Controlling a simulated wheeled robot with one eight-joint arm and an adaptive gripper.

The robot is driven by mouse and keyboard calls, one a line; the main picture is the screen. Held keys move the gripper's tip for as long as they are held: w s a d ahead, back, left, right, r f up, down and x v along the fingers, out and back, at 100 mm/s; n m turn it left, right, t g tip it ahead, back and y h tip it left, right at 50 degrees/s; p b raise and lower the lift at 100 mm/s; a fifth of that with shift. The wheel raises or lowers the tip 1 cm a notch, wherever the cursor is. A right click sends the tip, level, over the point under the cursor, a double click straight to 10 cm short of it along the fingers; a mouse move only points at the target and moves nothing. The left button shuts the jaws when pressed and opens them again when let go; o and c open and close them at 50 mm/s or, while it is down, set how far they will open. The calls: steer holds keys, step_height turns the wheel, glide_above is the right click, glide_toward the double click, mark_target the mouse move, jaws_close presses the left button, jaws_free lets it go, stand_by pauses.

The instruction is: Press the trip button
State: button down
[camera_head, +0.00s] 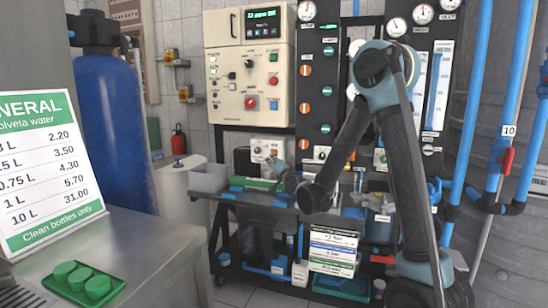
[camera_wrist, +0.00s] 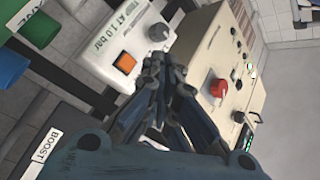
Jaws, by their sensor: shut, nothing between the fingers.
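The box also shows in the head view (camera_head: 267,150), below the cream control panel; the orange button is too small there to make out surely. My gripper (camera_wrist: 166,72) is shut and empty in the wrist view, its fingertips appearing right of the orange button and apart from it. In the head view my gripper (camera_head: 288,181) is just below and right of the box, partly hidden by my arm.
The cream control panel (camera_head: 236,75) carries a red button, a red knob and several switches; its red knob shows in the wrist view (camera_wrist: 218,88). A black gauge board (camera_head: 319,60) stands right of it. A bench with loose parts lies below.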

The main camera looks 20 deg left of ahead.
steer(key=shift+m+t+y, duration=0.3)
steer(key=shift+m+y, duration=0.1)
steer(key=a, duration=0.1)
steer(key=s+a+f, duration=0.1)
steer(key=a, duration=0.1)
steer(key=shift+s+a+f, duration=0.15)
steer(key=shift+s+a, duration=0.1)
steer(key=shift+s, duration=0.1)
steer(key=w, duration=0.9)
steer(key=shift+d, duration=0.4)
steer(key=shift+w, duration=0.7)
stand_by(1.8)
steer(key=shift+s, duration=0.9)
steer(key=shift+s, duration=0.1)
steer(key=s, duration=0.4)
steer(key=shift+s+a, duration=0.25)
steer(key=shift+s, duration=0.15)
